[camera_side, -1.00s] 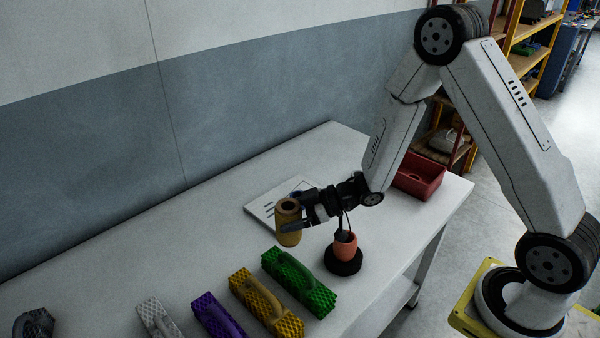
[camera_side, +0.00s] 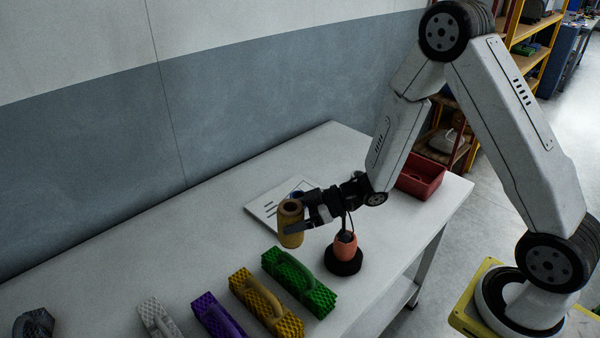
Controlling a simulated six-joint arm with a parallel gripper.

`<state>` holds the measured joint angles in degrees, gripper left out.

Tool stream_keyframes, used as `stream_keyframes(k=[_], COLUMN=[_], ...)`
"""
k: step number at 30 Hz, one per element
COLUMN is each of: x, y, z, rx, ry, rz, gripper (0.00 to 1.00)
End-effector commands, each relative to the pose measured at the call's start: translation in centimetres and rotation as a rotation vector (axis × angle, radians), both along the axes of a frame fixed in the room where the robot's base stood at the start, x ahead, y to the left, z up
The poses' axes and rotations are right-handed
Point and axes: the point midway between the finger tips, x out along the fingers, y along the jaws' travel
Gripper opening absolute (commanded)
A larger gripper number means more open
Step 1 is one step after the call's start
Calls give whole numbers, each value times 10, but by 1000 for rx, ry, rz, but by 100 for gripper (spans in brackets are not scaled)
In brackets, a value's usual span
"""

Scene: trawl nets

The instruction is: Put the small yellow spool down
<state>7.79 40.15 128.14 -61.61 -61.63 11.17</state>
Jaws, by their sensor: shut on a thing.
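The small yellow spool (camera_side: 291,226) is upright in my gripper (camera_side: 299,228), left of the wrist. My gripper is shut on the spool's side. The spool is over the white table (camera_side: 190,262), near the front of a white sheet or board (camera_side: 262,209). I cannot tell whether its base touches the table. The far finger is partly hidden by the spool.
An orange cup-like thing on a black round base (camera_side: 344,264) stands just right of the spool. Green (camera_side: 299,283), yellow (camera_side: 266,303), purple (camera_side: 217,318) and white (camera_side: 158,318) net bundles lie in front. A red bin (camera_side: 421,179) stands at the right.

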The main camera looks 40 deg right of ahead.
Motion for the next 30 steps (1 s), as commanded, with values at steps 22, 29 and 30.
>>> stream_keyframes(k=[22, 29, 30], x=[26, 28, 29], y=[109, 111, 111], z=[3, 2, 1], rx=[-1, -2, -2], ry=[0, 0, 0], rz=[407, 410, 410], gripper=[20, 20, 20])
